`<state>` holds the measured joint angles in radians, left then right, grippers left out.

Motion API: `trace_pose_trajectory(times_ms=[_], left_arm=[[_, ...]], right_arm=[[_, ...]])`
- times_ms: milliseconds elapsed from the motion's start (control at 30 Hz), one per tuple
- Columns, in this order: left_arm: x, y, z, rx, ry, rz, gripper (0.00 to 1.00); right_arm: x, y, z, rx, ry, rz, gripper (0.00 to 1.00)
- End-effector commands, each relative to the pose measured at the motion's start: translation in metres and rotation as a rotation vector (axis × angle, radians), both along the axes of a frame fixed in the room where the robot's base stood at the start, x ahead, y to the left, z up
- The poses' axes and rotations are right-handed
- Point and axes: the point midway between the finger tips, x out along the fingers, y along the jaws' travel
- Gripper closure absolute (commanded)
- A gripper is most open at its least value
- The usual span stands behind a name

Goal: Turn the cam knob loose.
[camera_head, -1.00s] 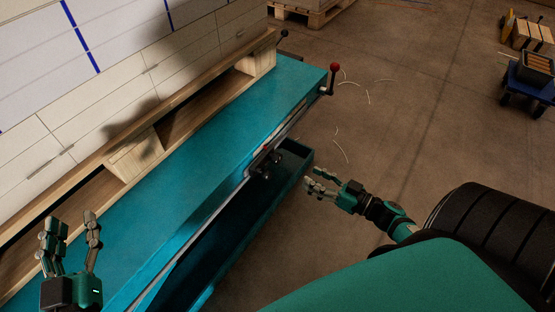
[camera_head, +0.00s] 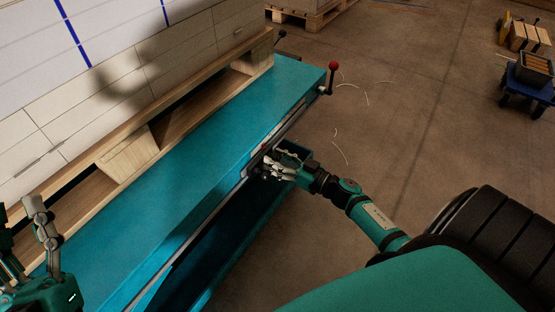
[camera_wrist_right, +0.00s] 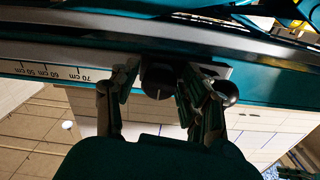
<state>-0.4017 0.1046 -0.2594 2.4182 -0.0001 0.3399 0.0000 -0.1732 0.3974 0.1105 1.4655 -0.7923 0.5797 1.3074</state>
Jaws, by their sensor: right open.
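A black ball-ended handle (camera_wrist_right: 226,92) sits just right of the knob, partly behind the fingers. In the head view my right gripper (camera_head: 278,166) is at the rail and largely hides the knob. My left gripper (camera_head: 24,232) is open and empty at the lower left, over the bench.
The teal bench (camera_head: 215,165) has a clear top. A rail scale (camera_wrist_right: 60,72) with centimetre marks runs beside the knob. A red-ended crank (camera_head: 332,68) stands at the bench's far end. White drawers (camera_head: 130,85) line the back.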

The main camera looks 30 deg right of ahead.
Motion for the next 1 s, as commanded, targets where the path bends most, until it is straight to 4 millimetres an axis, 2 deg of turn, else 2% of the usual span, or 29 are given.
trace_pose_trajectory(times_ms=[67, 400, 667, 1000], left_arm=[[0.000, 0.000, 0.000, 0.000, 0.001, 0.000, 0.60], [0.000, 0.000, 0.000, 0.001, 0.001, 0.001, 0.60], [0.003, 0.000, -0.001, 0.006, 0.018, 0.001, 0.60], [0.025, -0.002, -0.030, 0.065, 0.226, 0.012, 0.60]], right_arm=[[0.000, 0.000, 0.000, 0.000, 0.000, 0.000, 0.56], [0.000, 0.000, 0.000, 0.000, 0.000, 0.000, 0.98], [0.000, 0.000, 0.000, -0.027, -0.010, 0.000, 0.98], [0.000, -0.001, 0.001, -0.218, -0.089, -0.001, 0.98]])
